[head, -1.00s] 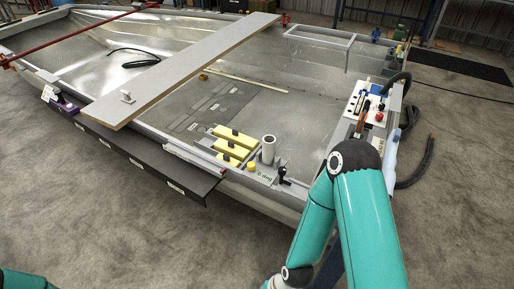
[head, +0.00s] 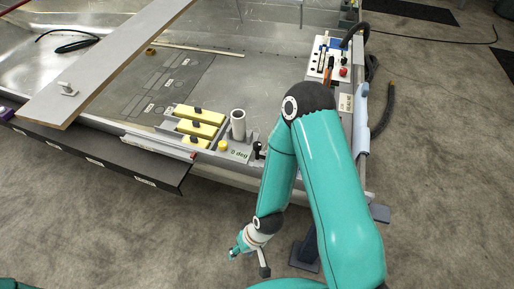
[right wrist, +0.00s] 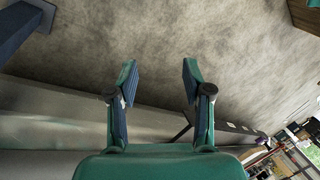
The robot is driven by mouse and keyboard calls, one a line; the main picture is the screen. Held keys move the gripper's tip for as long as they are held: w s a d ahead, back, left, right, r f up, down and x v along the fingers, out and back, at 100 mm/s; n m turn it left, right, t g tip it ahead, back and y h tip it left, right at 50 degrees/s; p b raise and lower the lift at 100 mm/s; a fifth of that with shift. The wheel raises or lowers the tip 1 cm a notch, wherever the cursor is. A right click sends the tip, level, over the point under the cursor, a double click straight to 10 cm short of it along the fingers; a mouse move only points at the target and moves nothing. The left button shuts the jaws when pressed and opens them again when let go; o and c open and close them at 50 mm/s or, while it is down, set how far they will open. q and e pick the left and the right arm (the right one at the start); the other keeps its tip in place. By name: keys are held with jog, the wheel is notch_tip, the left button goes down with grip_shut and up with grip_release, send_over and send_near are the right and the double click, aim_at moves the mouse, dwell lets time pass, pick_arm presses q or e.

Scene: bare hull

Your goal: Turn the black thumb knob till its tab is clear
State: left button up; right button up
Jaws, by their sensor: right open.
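A small black knob (head: 258,149) stands upright at the front edge of the hull, right of a pale upright tube (head: 238,125) and a plate marked in degrees (head: 238,154). I cannot make out its tab at this size. My right gripper (head: 250,262) hangs over the floor, in front of the hull and well short of the knob. In the right wrist view the same gripper (right wrist: 160,72) is open and empty, with grey floor between its fingers. My left gripper is not in view.
Yellow blocks with dark tops (head: 200,122) and a yellow cap (head: 222,145) sit left of the tube. A long plank (head: 110,60) crosses the hull. A control panel (head: 330,62) stands at the right rim. A dark shelf (head: 110,155) juts out in front. The front floor is open.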

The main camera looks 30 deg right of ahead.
jog(key=w+d+f+m+t+h+b, duration=0.25)
jog(key=w+m+t+b, duration=0.2)
jog(key=w+b, duration=0.75)
jog(key=m+t+h+b, duration=1)
jog(key=m+b, duration=0.6)
jog(key=b, duration=0.5)
send_near(258, 150)
jog(key=shift+y, duration=0.25)
jog(key=x, duration=1.1)
jog(key=shift+w+d+r+b, duration=0.2)
jog(key=shift+w+b, duration=0.05)
jog(key=shift+b, duration=0.15)
grip_shut()
